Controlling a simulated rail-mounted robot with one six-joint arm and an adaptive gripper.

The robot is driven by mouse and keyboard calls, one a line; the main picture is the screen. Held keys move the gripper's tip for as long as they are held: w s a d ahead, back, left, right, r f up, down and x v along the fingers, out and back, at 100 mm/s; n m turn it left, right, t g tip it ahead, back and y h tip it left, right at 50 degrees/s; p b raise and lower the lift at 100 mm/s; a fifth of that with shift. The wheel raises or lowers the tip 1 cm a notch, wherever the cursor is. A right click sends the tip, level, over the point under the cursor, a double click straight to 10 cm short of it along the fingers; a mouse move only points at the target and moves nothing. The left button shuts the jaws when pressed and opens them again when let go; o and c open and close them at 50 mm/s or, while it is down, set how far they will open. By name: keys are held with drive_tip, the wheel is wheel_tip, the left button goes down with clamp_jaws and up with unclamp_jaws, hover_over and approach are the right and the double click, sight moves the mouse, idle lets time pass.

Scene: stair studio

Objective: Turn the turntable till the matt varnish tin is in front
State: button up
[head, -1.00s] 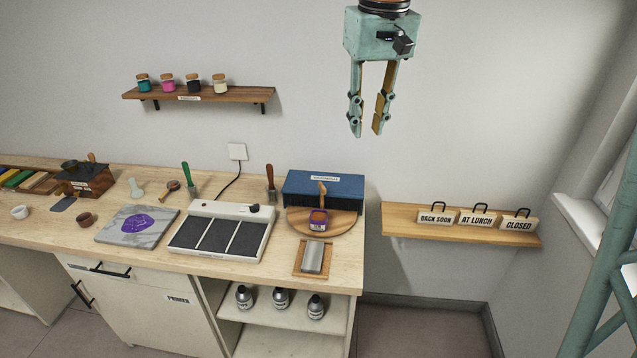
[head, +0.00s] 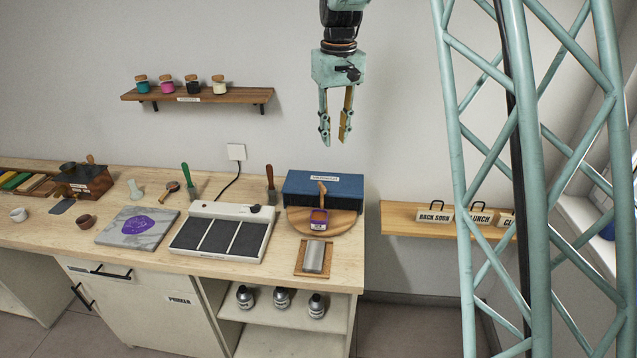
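The turntable (head: 345,224) is a round wooden disc near the right end of the bench, partly under or against a blue box. A wooden peg-like handle (head: 321,188) rises at its back. One tin (head: 319,219), purple with an orange rim, stands at the disc's front; its label is too small to read. No other tin shows on the disc; its back part is hidden by the blue box. My gripper (head: 335,139) hangs in the air above and behind the turntable, fingers apart, pointing down, holding nothing.
The blue box (head: 338,186) stands at the turntable's back. A wooden board with a grey block (head: 314,257) lies in front of it, and a white three-panel hotplate (head: 222,232) at its left. A sign shelf (head: 400,220) is at the right. My lattice column covers the right side.

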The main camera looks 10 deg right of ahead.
hover_over(322, 185)
wheel_tip(322, 185, down, 8)
drive_tip(key=shift+g, duration=0.3)
drive_tip(key=shift+f, duration=0.15)
drive_tip(key=shift+f, duration=6.8)
clamp_jaws()
